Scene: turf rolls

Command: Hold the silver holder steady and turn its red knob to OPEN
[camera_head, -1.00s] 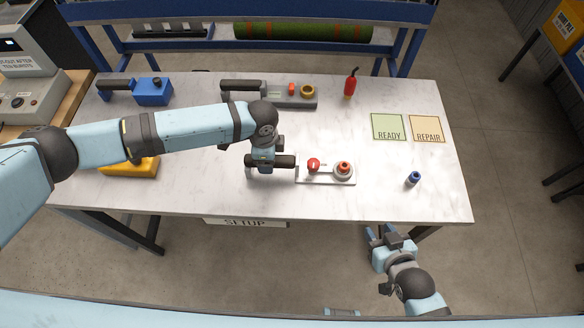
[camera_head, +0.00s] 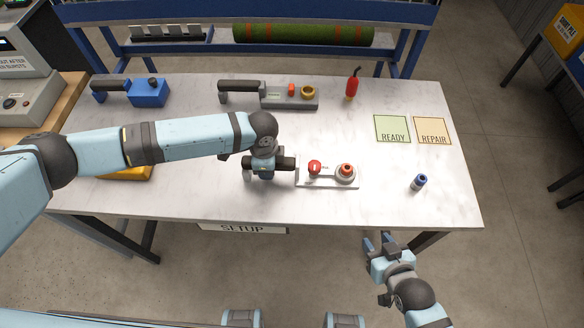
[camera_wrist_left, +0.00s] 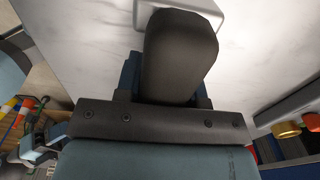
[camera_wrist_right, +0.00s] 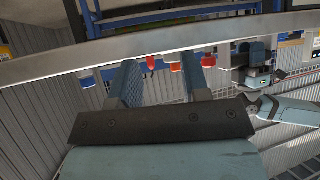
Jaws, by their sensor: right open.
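The silver holder (camera_head: 329,182) lies near the front middle of the table. Its dark handle (camera_head: 286,163) points left and its red knob (camera_head: 315,167) sits on top, with a white mark on it. The lettering by the knob is too small to read. A ring with an orange-red centre (camera_head: 346,171) is at its right end. My left gripper (camera_head: 265,174) is shut on the dark handle; in the left wrist view the handle (camera_wrist_left: 181,50) fills the space between the fingers. My right gripper (camera_head: 379,243) is open and empty, off the table's front edge, apart from the holder.
A small blue cylinder (camera_head: 419,183) stands to the holder's right. Behind are a grey holder (camera_head: 290,103), a blue one (camera_head: 149,94) and a red bottle (camera_head: 352,86). A yellow object (camera_head: 134,173) is partly under my left arm. READY (camera_head: 392,125) and REPAIR (camera_head: 432,127) mats are empty.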

